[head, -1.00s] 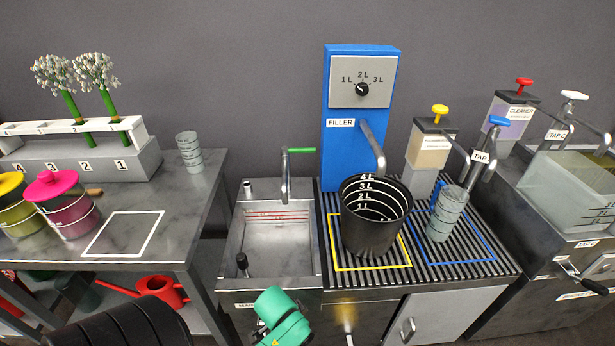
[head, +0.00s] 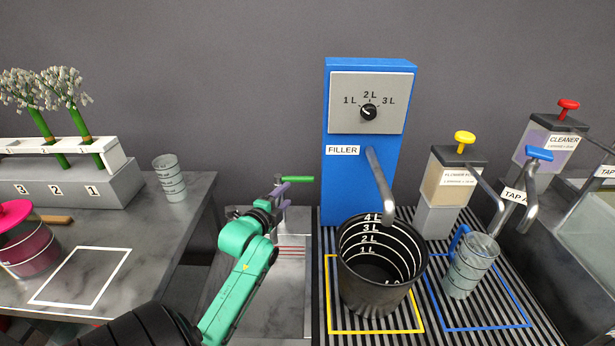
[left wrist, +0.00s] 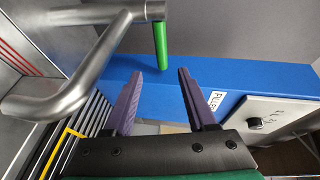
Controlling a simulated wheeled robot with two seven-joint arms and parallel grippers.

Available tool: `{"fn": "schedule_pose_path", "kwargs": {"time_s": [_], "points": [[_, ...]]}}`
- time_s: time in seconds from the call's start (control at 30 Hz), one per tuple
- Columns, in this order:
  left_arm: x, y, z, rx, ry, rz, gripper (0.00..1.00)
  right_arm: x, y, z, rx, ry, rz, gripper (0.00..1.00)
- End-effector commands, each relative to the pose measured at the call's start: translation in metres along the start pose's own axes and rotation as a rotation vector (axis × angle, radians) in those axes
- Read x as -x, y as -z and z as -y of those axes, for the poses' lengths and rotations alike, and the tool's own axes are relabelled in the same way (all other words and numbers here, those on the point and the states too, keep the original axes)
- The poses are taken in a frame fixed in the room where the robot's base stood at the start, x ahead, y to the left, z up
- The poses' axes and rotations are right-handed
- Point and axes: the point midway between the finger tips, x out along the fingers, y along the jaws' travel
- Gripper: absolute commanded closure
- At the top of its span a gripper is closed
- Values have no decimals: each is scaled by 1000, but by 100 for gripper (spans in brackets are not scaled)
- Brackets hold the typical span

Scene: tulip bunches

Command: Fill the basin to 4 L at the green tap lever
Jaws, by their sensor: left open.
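The steel basin (head: 262,310) stands left of the blue filler, with red level lines (head: 292,251) on its back wall. My left arm covers much of it, and I cannot make out a water level. The green tap lever (head: 300,179) sticks out to the right at the top of the tap. In the left wrist view, the lever (left wrist: 160,45) lies ahead of the fingers, its free end appearing between the tips, beside the silver spout (left wrist: 60,85). My left gripper (head: 281,191) is open and empty, its purple fingers (left wrist: 160,73) close to the lever; contact is unclear. My right gripper is out of view.
The blue filler (head: 347,195) stands right of the basin, with a black bucket (head: 375,290) under its spout in a yellow outline. A clear jug (head: 470,268) stands further right. A clear cup (head: 170,178) stands on the left table near its edge.

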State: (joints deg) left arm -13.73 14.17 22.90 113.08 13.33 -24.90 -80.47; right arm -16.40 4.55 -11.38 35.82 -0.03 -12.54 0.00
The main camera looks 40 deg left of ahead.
Motion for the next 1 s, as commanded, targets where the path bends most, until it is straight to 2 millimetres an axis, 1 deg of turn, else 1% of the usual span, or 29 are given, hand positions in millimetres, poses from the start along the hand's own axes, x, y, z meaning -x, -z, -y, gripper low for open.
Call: {"fn": "schedule_pose_path", "kwargs": {"time_s": [0.07, 0.2, 0.27, 0.4, 0.5, 0.63, 0.87, 0.9, 0.97, 1.0], "points": [[-16, 1, 2, 2, 1, -1, 43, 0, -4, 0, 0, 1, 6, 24], [-53, 1, 1, 6, 0, -1, 43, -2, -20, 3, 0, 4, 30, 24], [-69, 1, 0, 5, 0, -1, 43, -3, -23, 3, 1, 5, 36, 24], [-103, 1, 0, 4, -1, -1, 43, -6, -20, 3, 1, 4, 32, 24], [-120, 2, -1, 4, -2, -2, 43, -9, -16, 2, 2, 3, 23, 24], [-131, 2, -1, 3, -4, -2, 43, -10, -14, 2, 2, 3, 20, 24], [-133, 2, -1, 2, -5, -2, 43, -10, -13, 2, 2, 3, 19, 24], [-133, 2, -1, 2, -5, -2, 47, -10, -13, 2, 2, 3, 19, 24], [-133, 2, -1, 2, -5, -2, 70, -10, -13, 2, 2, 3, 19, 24], [-133, 2, -1, 2, -5, -2, 85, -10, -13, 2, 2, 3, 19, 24]]}}
